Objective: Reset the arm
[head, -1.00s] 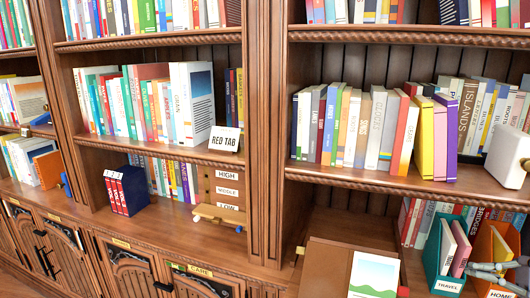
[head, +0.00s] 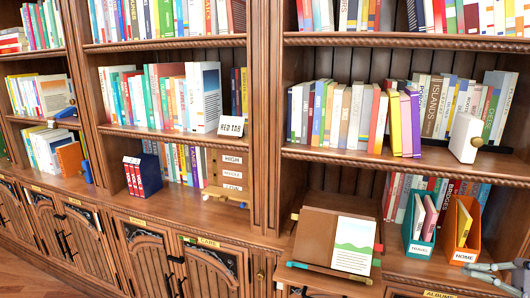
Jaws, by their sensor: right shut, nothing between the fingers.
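My right gripper (head: 470,271) shows at the lower right edge of the head view, with pale grey fingers pointing left. It is shut and empty. It is in front of the cabinet, below the orange HOME holder (head: 464,230), and appears apart from it. The rest of my right arm is mostly cut off by the picture's edge. My left gripper is not in view.
A teal TRAVEL holder (head: 418,249) stands left of the HOME holder. A brown stand (head: 318,235) with a landscape card (head: 353,246) sits on the ledge. A white block (head: 464,138) stands on the middle shelf. Wood floor (head: 40,268) is clear at lower left.

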